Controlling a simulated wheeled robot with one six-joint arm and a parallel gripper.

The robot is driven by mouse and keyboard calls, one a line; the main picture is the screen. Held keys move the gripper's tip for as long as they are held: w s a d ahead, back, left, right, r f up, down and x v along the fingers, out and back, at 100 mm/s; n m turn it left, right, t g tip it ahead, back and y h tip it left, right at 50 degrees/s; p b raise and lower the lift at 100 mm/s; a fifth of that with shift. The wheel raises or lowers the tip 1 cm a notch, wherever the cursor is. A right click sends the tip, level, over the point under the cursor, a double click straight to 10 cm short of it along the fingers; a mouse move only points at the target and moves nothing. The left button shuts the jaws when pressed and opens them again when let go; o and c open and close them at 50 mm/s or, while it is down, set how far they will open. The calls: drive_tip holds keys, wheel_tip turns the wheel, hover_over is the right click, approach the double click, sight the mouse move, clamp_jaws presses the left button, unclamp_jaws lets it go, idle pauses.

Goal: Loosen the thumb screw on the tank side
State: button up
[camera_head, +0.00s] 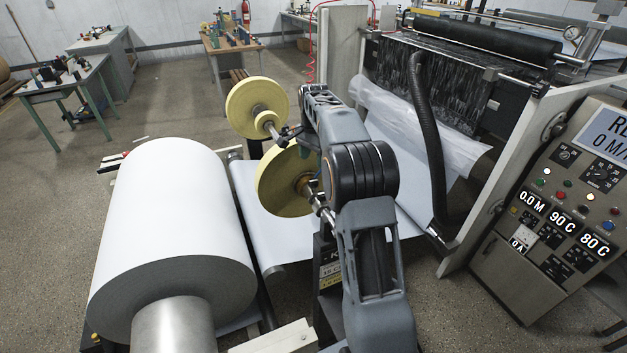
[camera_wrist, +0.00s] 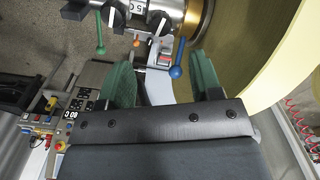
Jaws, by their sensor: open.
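In the wrist view my gripper (camera_wrist: 162,82) is open, its two green-padded fingers apart with nothing held between them. A lever with a blue ball end (camera_wrist: 176,72) shows near the right finger, beyond the fingertips. A green-ended lever (camera_wrist: 100,50) and a small orange knob (camera_wrist: 136,43) hang further left, below a metal shaft assembly (camera_wrist: 150,12). I cannot tell whether any of these is the thumb screw, and I cannot make out the tank. In the head view my arm crosses the middle and hides my gripper.
A yellow roll (camera_wrist: 235,60) is close on the right in the wrist view; two yellow rolls (camera_head: 258,105) show in the head view. A large white paper roll (camera_head: 175,220) stands left, a black hose (camera_head: 427,140) and control panel (camera_head: 570,200) right.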

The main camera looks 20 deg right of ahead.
sight(313, 180)
wheel_tip(313, 180, down, 9)
drive_tip(key=shift+r+p, duration=0.1)
drive_tip(key=shift+p, duration=0.2)
drive_tip(key=c, duration=0.9)
